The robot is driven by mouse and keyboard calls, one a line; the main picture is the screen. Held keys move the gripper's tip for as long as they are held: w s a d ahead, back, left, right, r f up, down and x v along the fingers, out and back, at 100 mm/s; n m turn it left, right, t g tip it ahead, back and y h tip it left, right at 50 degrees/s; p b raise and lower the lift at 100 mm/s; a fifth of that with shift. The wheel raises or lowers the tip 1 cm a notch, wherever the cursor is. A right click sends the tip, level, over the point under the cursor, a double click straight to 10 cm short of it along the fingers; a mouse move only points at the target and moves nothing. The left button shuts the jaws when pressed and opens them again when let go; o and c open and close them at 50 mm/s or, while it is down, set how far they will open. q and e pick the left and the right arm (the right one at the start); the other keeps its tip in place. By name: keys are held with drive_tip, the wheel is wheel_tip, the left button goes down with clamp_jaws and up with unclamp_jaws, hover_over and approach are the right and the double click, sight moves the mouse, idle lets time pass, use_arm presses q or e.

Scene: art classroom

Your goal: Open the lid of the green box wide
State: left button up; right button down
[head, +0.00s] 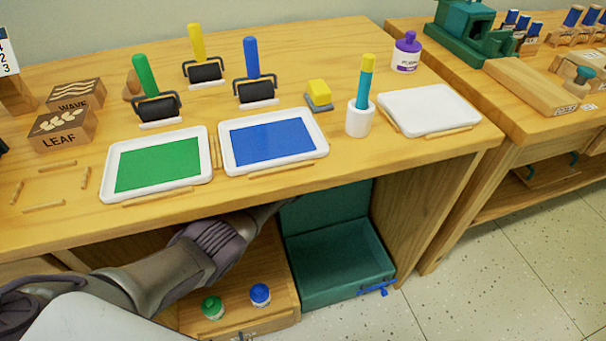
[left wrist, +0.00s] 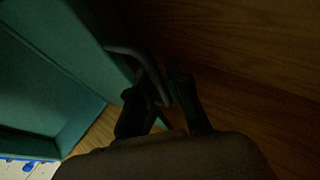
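The green box (head: 341,262) stands on the floor under the front table, its inside visible and empty. Its lid (head: 322,207) is raised, roughly upright at the back, with its top hidden by the tabletop. My left arm reaches under the table from the left; its gripper is hidden in the head view. In the dark left wrist view, the left gripper (left wrist: 164,92) is at a curved handle (left wrist: 133,50) on the green panel (left wrist: 62,48). The handle passes between the fingers; whether they clamp it is unclear. My right gripper is not in view.
The tabletop (head: 330,179) overhangs the arm. A wooden drawer or shelf (head: 279,290) beside the box holds a green-topped jar (head: 212,307) and a blue-topped jar (head: 260,294). A wooden side panel (head: 425,205) is right of the box. A blue latch (head: 378,289) lies at its front.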

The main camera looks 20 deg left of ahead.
use_arm(q)
drive_tip(key=shift+o, duration=1)
drive_tip(key=shift+s+f, duration=0.1)
drive_tip(key=shift+s+r, duration=0.3)
drive_tip(key=shift+s, duration=0.1)
drive_tip(key=v, duration=1.1)
drive_tip(key=shift+w+r, duration=0.1)
drive_tip(key=shift+r, duration=0.05)
